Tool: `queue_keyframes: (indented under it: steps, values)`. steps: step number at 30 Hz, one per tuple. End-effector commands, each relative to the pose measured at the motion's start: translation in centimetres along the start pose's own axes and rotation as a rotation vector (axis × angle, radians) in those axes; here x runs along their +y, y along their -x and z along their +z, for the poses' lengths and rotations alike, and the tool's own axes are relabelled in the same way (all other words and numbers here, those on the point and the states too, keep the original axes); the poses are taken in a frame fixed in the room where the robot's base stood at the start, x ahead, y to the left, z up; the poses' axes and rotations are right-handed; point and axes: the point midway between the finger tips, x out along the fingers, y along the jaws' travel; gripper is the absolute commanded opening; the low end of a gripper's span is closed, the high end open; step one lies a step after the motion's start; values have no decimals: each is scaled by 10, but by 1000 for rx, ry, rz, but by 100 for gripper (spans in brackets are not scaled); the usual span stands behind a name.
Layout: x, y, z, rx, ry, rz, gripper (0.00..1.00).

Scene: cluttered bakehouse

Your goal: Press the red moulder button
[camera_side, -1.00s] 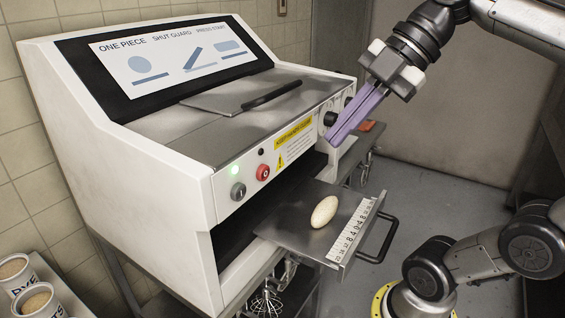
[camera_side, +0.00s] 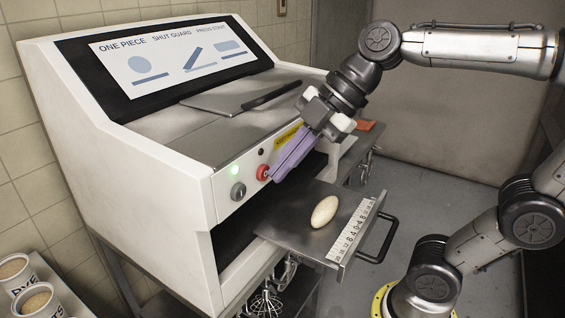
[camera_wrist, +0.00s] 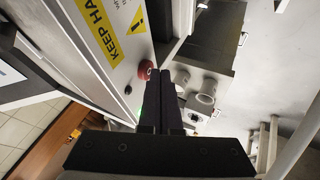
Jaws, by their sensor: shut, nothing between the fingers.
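The red button (camera_side: 262,172) is on the white front panel of the moulder (camera_side: 180,160), right of a grey button (camera_side: 238,191) and below a small black knob. In the wrist view the red button (camera_wrist: 145,70) shows just left of my fingertips. My gripper (camera_side: 276,176) is shut and empty, its purple fingers sloping down to the left. The fingertips are at the red button's right side and partly overlap it in the side view. I cannot tell whether they touch it. In the wrist view my gripper (camera_wrist: 165,85) shows as dark fingers.
A pulled-out metal tray (camera_side: 285,232) with a ruler edge and black handle holds a pale dough piece (camera_side: 325,211) below my gripper. A yellow warning label (camera_wrist: 98,25) is beside the fingers. A whisk (camera_side: 266,303) hangs under the machine. Labelled tubs (camera_side: 36,302) stand at lower left.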

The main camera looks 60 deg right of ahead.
Motion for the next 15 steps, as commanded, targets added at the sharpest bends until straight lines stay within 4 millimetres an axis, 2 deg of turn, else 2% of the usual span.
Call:
queue_keyframes:
  steps: [12, 15]
  values:
    - [4, -2, 0, 0, 1, 0, 0]
    - [10, -6, 0, -1, 0, -2, 0]
